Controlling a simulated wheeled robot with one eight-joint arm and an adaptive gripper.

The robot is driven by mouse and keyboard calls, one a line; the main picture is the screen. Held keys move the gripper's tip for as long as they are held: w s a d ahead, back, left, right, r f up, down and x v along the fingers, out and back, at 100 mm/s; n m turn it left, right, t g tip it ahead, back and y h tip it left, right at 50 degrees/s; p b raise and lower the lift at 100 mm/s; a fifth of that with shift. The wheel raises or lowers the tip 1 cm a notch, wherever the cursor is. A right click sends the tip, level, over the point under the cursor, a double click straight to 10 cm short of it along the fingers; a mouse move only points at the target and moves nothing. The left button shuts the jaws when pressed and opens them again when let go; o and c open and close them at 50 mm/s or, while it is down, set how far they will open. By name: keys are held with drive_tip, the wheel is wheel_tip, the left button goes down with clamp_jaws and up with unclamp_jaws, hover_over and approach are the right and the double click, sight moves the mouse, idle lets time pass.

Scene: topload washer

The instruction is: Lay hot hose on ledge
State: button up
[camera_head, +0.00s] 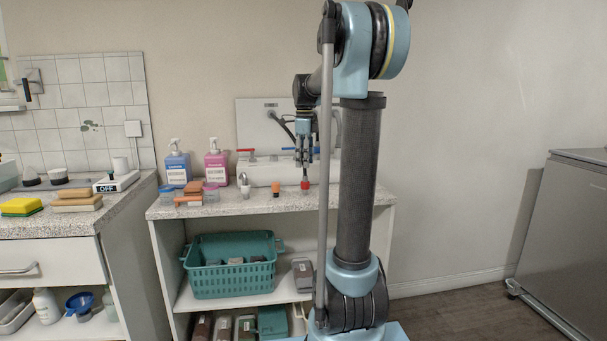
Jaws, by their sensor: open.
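My gripper (305,163) points down in front of the white box on the speckled counter, with its jaws open. Just below it is a small red piece (305,185) on a thin dark stem; it may be the hot hose's end. I cannot tell whether the fingers touch it. A red lever (246,151) and a blue lever (290,149) sit at the top of the white box (262,172). Dark hose loops (283,121) show on the pale back panel (258,112). Which surface is the ledge is unclear; the white box and counter edge (225,209) both show.
A blue bottle (178,167), a pink bottle (216,166) and small blocks stand at the counter's left. An orange-and-black piece (276,188) and a white fitting (245,187) stand near the gripper. A teal basket (230,282) is on the shelf below. My arm hides the counter's right part.

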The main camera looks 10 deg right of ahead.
sight(305, 176)
drive_tip(key=shift+s+r, duration=0.1)
drive_tip(key=shift+r, duration=1.75)
drive_tip(key=s+f+n+t, duration=0.1)
drive_tip(key=s+f+n, duration=0.45)
drive_tip(key=s, duration=0.45)
drive_tip(key=s+f+n, duration=0.5)
drive_tip(key=s+n, duration=0.1)
drive_tip(key=s, duration=0.4)
drive_tip(key=s+f+n+t, duration=0.1)
drive_tip(key=s+f+n, duration=1)
drive_tip(key=s+f, duration=0.3)
wheel_tip(305, 176, down, 2)
drive_tip(key=shift+s+d+f, duration=0.15)
drive_tip(key=shift+s+d, duration=0.15)
drive_tip(key=shift+s, duration=0.05)
drive_tip(key=shift+w+f, duration=0.2)
drive_tip(key=shift+w, duration=0.25)
